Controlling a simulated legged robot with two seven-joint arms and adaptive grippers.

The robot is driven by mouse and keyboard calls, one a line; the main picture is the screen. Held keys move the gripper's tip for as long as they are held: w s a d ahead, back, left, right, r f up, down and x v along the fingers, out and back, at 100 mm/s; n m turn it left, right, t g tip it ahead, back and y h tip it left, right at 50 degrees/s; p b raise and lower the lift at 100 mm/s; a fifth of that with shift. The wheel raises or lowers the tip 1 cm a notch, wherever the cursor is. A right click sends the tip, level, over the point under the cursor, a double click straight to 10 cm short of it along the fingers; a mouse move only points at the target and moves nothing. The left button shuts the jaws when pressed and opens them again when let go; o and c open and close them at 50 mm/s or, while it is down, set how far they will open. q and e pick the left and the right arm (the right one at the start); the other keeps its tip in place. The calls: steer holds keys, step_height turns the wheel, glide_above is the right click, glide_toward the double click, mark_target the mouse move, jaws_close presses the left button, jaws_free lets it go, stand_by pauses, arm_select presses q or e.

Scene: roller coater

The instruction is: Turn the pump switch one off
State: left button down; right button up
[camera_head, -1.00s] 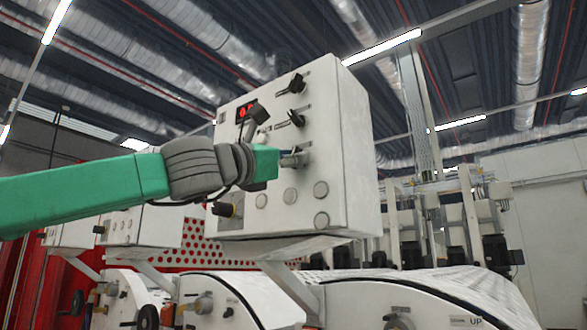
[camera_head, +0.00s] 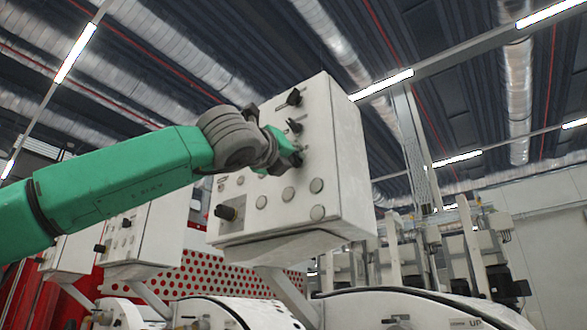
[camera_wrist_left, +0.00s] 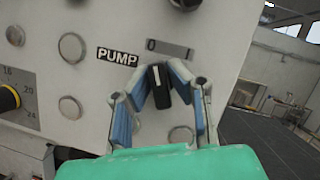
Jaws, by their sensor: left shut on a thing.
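The pump switch (camera_wrist_left: 159,88) is a black knob with a white line, beside a "PUMP" label (camera_wrist_left: 118,56) and under a "0"–"I" scale plate (camera_wrist_left: 170,48). Its top leans slightly left, toward the "0" side. My left gripper (camera_wrist_left: 163,92) has its blue-padded fingers on both sides of the knob and is shut on it. In the head view my left gripper (camera_head: 293,155) is at the front face of the white control box (camera_head: 290,225), and it mostly hides the switch there. My right gripper is in neither view.
Other black switches (camera_head: 289,98) sit above on the box. Round plugs (camera_head: 317,212) and a yellow-ringed black dial (camera_head: 226,212) sit lower. More white boxes (camera_head: 147,225) stand at the left, near a red perforated panel (camera_head: 215,272). Open floor (camera_wrist_left: 262,140) shows at the right.

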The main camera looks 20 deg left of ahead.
arm_select(q)
steer(key=shift+s+a+r+n+y, duration=0.1)
steer(key=shift+r+n+y, duration=0.1)
steer(key=shift+n, duration=0.2)
steer(key=shift+s+a+r+n+y, duration=0.1)
steer(key=shift+n+y, duration=0.1)
steer(key=shift+n, duration=0.2)
steer(key=shift+w+b, duration=0.1)
steer(key=shift+b, duration=0.2)
steer(key=c, duration=1.6)
jaws_free()
steer(key=shift+o, duration=0.3)
steer(key=shift+f, duration=0.1)
steer(key=shift+f, duration=0.1)
steer(key=v, duration=1.2)
steer(key=shift+a, duration=0.15)
steer(key=shift+w+f, duration=0.1)
steer(key=shift+w, duration=0.05)
